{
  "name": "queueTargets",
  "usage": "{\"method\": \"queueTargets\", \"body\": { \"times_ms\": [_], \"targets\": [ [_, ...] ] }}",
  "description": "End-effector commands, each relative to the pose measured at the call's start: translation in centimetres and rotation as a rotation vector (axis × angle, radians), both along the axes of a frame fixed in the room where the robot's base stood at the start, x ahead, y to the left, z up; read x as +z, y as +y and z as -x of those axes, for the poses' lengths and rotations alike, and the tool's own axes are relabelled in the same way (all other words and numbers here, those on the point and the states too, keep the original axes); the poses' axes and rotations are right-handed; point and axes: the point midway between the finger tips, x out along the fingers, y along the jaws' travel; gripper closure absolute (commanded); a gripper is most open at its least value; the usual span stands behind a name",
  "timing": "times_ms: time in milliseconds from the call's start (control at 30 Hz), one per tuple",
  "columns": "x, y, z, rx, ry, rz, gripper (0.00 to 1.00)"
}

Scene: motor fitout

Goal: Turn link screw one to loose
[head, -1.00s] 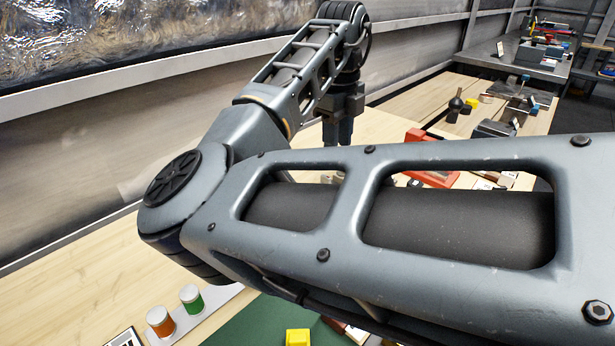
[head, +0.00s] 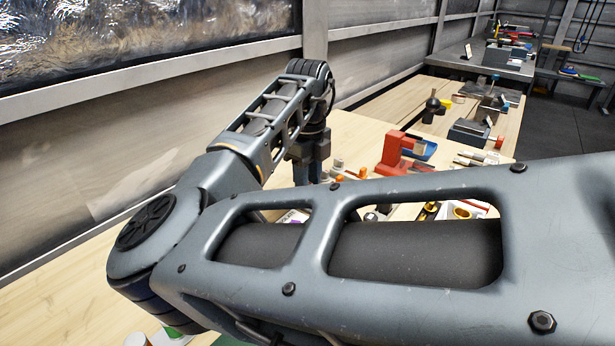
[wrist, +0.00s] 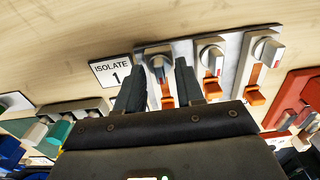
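In the wrist view, a row of three grey knobs with pale, red-marked pointers stands on grey plates, each with an orange piece below. The knob nearest the sign (wrist: 160,68) lies between the fingertips of my gripper (wrist: 161,75). The others are the middle knob (wrist: 212,55) and the end knob (wrist: 268,50). None is visibly labelled as link screw one. My gripper's fingers are apart, one on each side of the first knob; whether they touch it I cannot tell. In the head view, my gripper (head: 306,172) points down at the bench, its tips partly hidden by my arm.
A white sign reading "ISOLATE 1" (wrist: 112,71) stands left of the knobs. Green blocks (wrist: 58,132) lie at lower left and a red-orange fixture (wrist: 292,98) at right.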

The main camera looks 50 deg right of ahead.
Motion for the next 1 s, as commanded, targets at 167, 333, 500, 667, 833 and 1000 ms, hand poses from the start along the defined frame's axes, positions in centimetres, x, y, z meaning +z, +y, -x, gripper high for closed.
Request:
{"method": "queueTargets", "body": {
  "times_ms": [167, 333, 500, 667, 833, 1000],
  "targets": [
    [0.02, 0.00, -0.01, 0.000, 0.000, 0.000, 0.67],
    [0.03, 0.00, -0.02, 0.000, 0.000, 0.000, 0.83],
    [0.04, 0.01, -0.02, 0.000, 0.000, 0.000, 0.99],
    [0.05, 0.01, -0.02, 0.000, 0.000, 0.000, 1.00],
    [0.08, 0.01, -0.02, 0.004, 0.000, 0.000, 1.00],
    [0.21, 0.01, -0.03, 0.037, 0.000, 0.000, 1.00]
  ]
}}
